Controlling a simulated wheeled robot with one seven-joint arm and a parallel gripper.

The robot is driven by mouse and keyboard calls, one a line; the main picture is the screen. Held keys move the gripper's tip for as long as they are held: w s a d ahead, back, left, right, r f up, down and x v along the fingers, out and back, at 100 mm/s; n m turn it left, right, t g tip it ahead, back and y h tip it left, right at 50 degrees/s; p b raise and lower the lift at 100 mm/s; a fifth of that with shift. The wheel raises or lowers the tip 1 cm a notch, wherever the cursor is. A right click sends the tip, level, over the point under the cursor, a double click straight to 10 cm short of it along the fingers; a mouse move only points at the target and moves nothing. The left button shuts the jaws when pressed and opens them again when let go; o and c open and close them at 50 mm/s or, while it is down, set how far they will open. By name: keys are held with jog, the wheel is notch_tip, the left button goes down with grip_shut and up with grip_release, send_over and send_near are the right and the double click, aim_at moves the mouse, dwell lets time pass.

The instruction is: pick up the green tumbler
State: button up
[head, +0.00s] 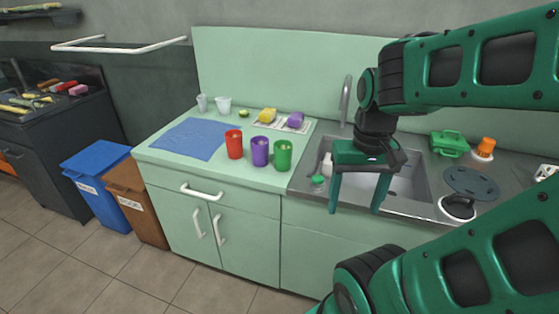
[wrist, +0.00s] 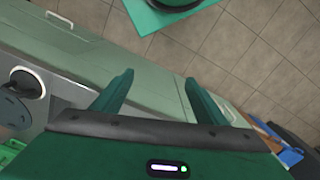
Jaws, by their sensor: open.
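The green tumbler (head: 283,155) stands upright on the pale green counter, close to the left edge of the sink unit. It is the rightmost of three tumblers in a row. My gripper (head: 354,211) is to the right of the tumbler, over the front of the sink, with its fingers pointing down. The fingers are apart with nothing between them. In the wrist view the two fingers (wrist: 160,92) are also spread and empty, and the green tumbler does not show there.
A purple tumbler (head: 260,151) stands just left of the green one, and a red tumbler (head: 234,144) further left. Yellow and purple sponges (head: 295,120) sit at the back. The tall faucet (head: 345,98) stands behind the sink.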

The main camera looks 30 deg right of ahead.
jog(key=w+d+f+m+t+y, duration=0.15)
jog(key=w+f+m, duration=0.4)
jog(key=w, duration=0.55)
jog(key=m+t+y, duration=0.5)
jog(key=m+t, duration=0.2)
jog(key=m, duration=0.5)
send_near(291, 154)
jog(key=s+a+f, duration=0.1)
jog(key=a+f, duration=0.3)
jog(key=s+a+f, duration=0.1)
jog(key=a+f, duration=0.1)
jog(key=a, duration=0.1)
jog(key=shift+s+f, duration=0.2)
jog(key=shift+s, duration=0.15)
jog(key=w+d+r+m+t, duration=0.2)
jog(key=w+d+m+t, duration=0.1)
jog(key=d+m+t, duration=0.3)
jog(key=shift+m+g, duration=0.35)
jog(key=shift+g, duration=0.4)
jog(key=x, duration=0.5)
jog(key=shift+w+a, duration=0.2)
jog(key=shift+w, duration=0.05)
jog(key=x, duration=0.4)
jog(key=shift+s+a+r, duration=0.15)
jog(key=shift+a, duration=0.2)
jog(key=shift+w+a+f, duration=0.2)
jog(key=shift+w+a, duration=0.05)
jog(key=shift+w, duration=0.25)
jog(key=shift+c, duration=0.6)
